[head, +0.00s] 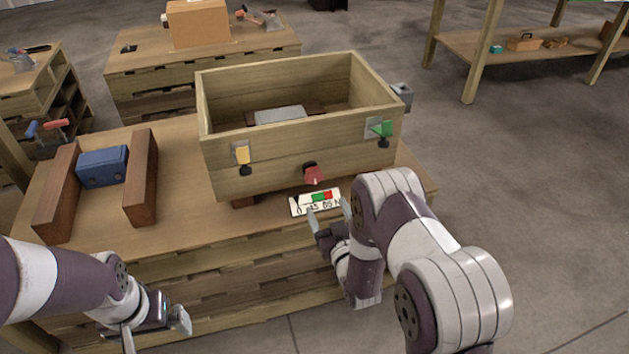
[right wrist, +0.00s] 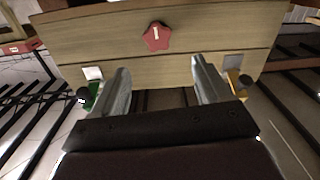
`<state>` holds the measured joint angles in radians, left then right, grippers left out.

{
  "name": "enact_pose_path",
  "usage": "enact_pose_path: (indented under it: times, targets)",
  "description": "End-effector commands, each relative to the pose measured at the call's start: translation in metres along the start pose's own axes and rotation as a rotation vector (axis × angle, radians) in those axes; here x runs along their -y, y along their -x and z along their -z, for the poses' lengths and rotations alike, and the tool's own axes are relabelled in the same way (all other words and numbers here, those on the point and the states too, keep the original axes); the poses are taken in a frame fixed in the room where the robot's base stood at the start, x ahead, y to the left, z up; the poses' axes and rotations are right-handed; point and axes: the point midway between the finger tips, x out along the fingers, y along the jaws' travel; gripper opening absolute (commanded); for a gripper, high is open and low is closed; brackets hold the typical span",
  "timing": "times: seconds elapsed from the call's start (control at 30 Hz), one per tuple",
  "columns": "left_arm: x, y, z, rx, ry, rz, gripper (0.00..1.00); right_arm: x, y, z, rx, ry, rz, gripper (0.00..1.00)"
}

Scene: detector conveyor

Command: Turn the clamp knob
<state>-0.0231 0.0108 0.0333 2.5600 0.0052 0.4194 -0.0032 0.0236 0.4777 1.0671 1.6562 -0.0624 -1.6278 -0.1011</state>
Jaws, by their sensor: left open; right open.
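The clamp knob (head: 313,174) is red and sits low on the front wall of a large open wooden box (head: 290,165). In the right wrist view the knob (right wrist: 156,36) looks star-shaped, with a pale mark on its face, and lies beyond the gap between my fingertips. My right gripper (head: 329,215) is open and empty, in front of and below the knob, apart from it. Its two fingers (right wrist: 162,80) also show in the right wrist view. My left gripper (head: 154,329) is open and empty at the lower left, by the bench's front, far from the knob.
A yellow latch (head: 242,155) and a green latch (head: 382,129) flank the knob. A label strip (head: 315,202) with green and red marks lies below it, near my right fingers. A blue block (head: 103,167) stands between two brown wooden bars at the left.

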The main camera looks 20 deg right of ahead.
Motion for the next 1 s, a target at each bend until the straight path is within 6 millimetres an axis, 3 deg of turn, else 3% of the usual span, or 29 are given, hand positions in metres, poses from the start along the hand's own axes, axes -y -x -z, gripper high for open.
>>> enact_pose_path:
  times: [0.1, 0.23, 0.37, 0.7, 0.83, 1.0]
  targets:
    - [0.0, 0.0, 0.0, 0.0, 0.0, 0.0, 1.0, -0.001, 0.0, 0.0, -0.001, 0.371, -0.004, 0.76]
    - [0.0, -0.001, 0.0, 0.0, 0.0, 0.0, 1.0, -0.001, -0.002, 0.0, -0.001, 0.587, -0.005, 0.76]
    - [0.0, -0.005, -0.001, 0.0, 0.0, 0.0, 1.0, -0.001, -0.017, -0.002, -0.003, 0.623, -0.006, 0.76]
    - [0.0, -0.025, -0.003, 0.0, 0.0, 0.0, 1.0, -0.001, -0.1, -0.003, -0.002, 0.62, -0.006, 0.76]
    - [0.0, -0.029, -0.004, 0.0, 0.0, 0.0, 1.0, -0.002, -0.119, -0.002, -0.001, 0.619, -0.006, 0.76]
    - [0.0, -0.03, -0.004, 0.0, 0.0, 0.0, 1.0, -0.002, -0.127, -0.001, 0.001, 0.619, -0.005, 0.76]
